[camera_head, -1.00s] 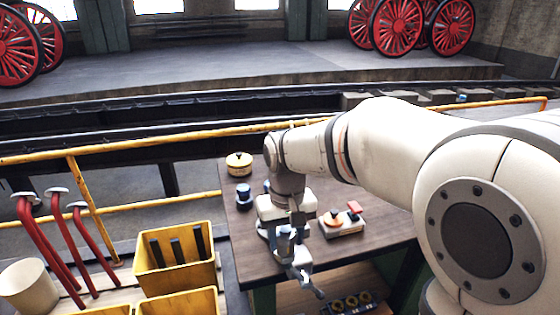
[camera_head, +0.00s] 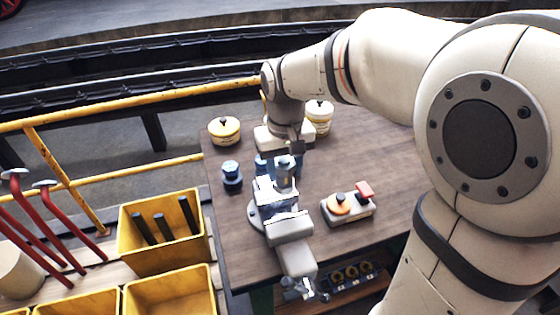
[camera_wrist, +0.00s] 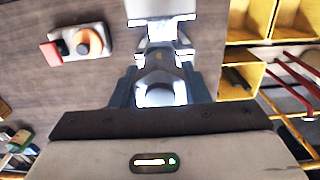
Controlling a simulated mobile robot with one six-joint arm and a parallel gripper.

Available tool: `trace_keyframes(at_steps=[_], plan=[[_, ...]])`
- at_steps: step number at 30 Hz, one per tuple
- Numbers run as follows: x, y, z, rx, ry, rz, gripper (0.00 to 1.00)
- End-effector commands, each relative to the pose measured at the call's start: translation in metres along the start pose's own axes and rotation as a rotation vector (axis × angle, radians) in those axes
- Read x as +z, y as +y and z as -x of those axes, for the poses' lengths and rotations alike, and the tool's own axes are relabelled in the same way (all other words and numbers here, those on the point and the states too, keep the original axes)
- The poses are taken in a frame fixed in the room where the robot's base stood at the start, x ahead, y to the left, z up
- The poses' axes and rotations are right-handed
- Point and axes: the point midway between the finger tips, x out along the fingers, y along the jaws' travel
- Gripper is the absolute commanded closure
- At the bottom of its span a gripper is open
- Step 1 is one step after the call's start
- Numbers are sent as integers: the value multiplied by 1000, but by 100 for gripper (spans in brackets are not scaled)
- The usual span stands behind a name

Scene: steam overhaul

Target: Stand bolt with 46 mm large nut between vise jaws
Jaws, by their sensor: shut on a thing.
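My gripper (camera_head: 279,164) points down at the back part of the bench vise (camera_head: 290,230). Its blue fingers are shut on the bolt with the large nut (camera_head: 285,173), a grey piece seen between them. In the wrist view the bolt (camera_wrist: 160,94) shows end-on between the two fingers (camera_wrist: 158,88), close to the vise jaws (camera_wrist: 160,47). The bolt's lower end is hidden, so I cannot tell whether it touches the vise or stands between the jaws.
A dark blue nut-like part (camera_head: 231,177) stands left of the vise. A yellow tin (camera_head: 224,131) and a pale tin (camera_head: 319,115) stand at the back. A switch box (camera_head: 348,207) sits right of the vise. Yellow bins (camera_head: 163,236) are left of the wooden bench (camera_head: 385,165).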

Motion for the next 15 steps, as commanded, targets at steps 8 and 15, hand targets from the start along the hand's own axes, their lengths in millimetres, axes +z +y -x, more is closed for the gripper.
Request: trace_keyframes(at_steps=[8, 15], plan=[[0, -7, -17, 0, 2, 19, 95], [0, -9, -38, 0, 2, 23, 95]])
